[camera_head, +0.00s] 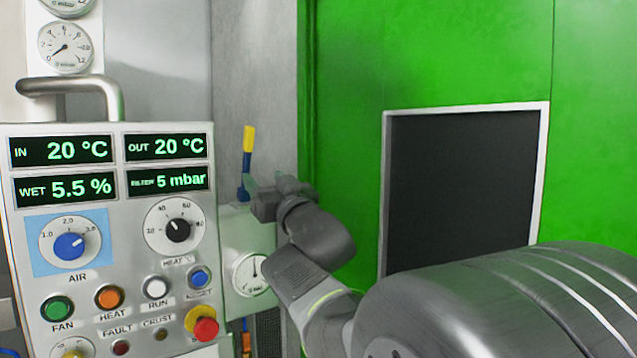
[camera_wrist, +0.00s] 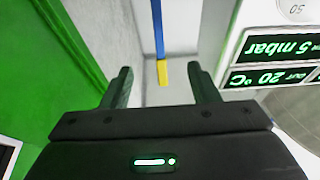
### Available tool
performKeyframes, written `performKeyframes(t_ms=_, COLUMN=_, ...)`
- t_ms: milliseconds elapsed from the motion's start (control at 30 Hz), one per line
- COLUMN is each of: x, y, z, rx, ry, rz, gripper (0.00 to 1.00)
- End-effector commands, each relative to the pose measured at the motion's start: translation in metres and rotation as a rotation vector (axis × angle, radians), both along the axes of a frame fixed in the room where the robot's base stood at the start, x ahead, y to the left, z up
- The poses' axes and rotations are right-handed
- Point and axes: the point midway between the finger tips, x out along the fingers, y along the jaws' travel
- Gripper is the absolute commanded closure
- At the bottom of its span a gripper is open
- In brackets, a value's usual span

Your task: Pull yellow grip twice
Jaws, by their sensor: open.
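The yellow grip (camera_head: 248,138) is the top end of a blue rod (camera_head: 246,163), which stands nearly upright by the grey wall, right of the control panel. In the wrist view, which is upside down, the yellow grip (camera_wrist: 163,73) lies between my two finger tips, nearer the right one, with the blue rod (camera_wrist: 158,30) running up from it. My gripper (camera_head: 252,187) is open and empty. In the head view it appears below the yellow grip, beside the lower rod. No contact shows; the depth between them is unclear.
The control panel (camera_head: 115,225) with displays, knobs and a red stop button (camera_head: 205,328) stands close on the left. A white box with a gauge (camera_head: 249,274) is below my gripper. A green wall (camera_head: 440,60) with a dark window (camera_head: 460,190) is on the right.

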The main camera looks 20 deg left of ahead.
Motion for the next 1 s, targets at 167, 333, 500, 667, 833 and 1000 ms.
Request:
performKeyframes(t_ms=167, x=0.0, y=0.0, z=0.0, rx=0.001, ry=-0.001, rz=0.0, gripper=0.45)
performKeyframes(t_ms=333, x=-0.001, y=-0.001, z=0.0, rx=0.001, ry=-0.001, rz=0.0, gripper=0.45)
performKeyframes(t_ms=500, x=-0.01, y=-0.012, z=-0.006, rx=0.001, ry=-0.002, rz=0.0, gripper=0.45)
performKeyframes(t_ms=667, x=-0.022, y=-0.027, z=-0.012, rx=0.0, ry=-0.002, rz=-0.003, gripper=0.45)
performKeyframes(t_ms=833, x=-0.035, y=-0.041, z=-0.019, rx=0.001, ry=-0.002, rz=-0.003, gripper=0.45)
performKeyframes(t_ms=1000, x=-0.047, y=-0.056, z=-0.026, rx=0.001, ry=-0.001, rz=-0.002, gripper=0.45)
